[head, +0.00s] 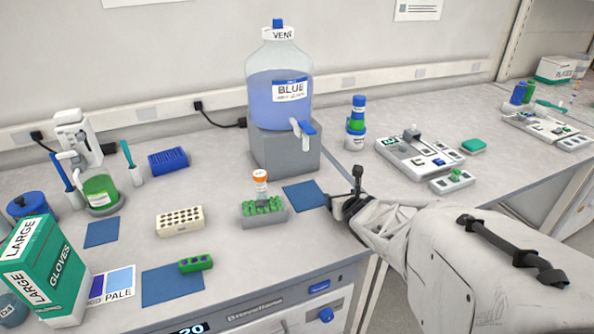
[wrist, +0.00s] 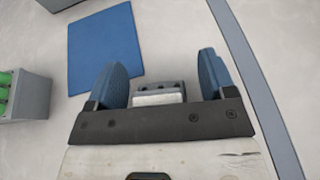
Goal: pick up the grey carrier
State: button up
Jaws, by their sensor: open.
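The grey carrier (head: 264,218) is a small grey rack filled with green-topped pieces. It stands upright on the bench, front centre in the head view. A clear vial with an orange cap (head: 260,186) stands at its back edge; I cannot tell whether it is in or behind the carrier. In the wrist view the carrier (wrist: 34,98) shows only partly, cut off at the left edge. My gripper (head: 343,197) is to the right of the carrier, apart from it. Its two blue fingers are spread with nothing held in the wrist view (wrist: 163,68).
A blue mat (head: 305,195) lies between carrier and gripper; it also shows in the wrist view (wrist: 105,45). A grey stand (head: 284,150) with a large blue-liquid bottle (head: 279,88) rises behind. A cream rack (head: 180,221) stands left of the carrier. The bench's front edge is close.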

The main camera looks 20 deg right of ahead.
jog(key=shift+c, duration=0.4)
jog(key=c, duration=0.9)
jog(key=shift+r, duration=0.15)
jog(key=shift+r, duration=1.55)
jog(key=shift+s+a+r, duration=0.1)
jog(key=shift+s+r, duration=0.05)
jog(key=shift+s, duration=0.05)
jog(key=s+a, duration=0.2)
jog(key=s, duration=0.2)
jog(key=s+a+r, duration=0.1)
jog(key=s, duration=0.4)
jog(key=s+a, duration=0.2)
jog(key=s, duration=0.3)
jog(key=shift+s+a+r, duration=0.2)
jog(key=shift+s+a, duration=0.05)
jog(key=shift+a, duration=0.05)
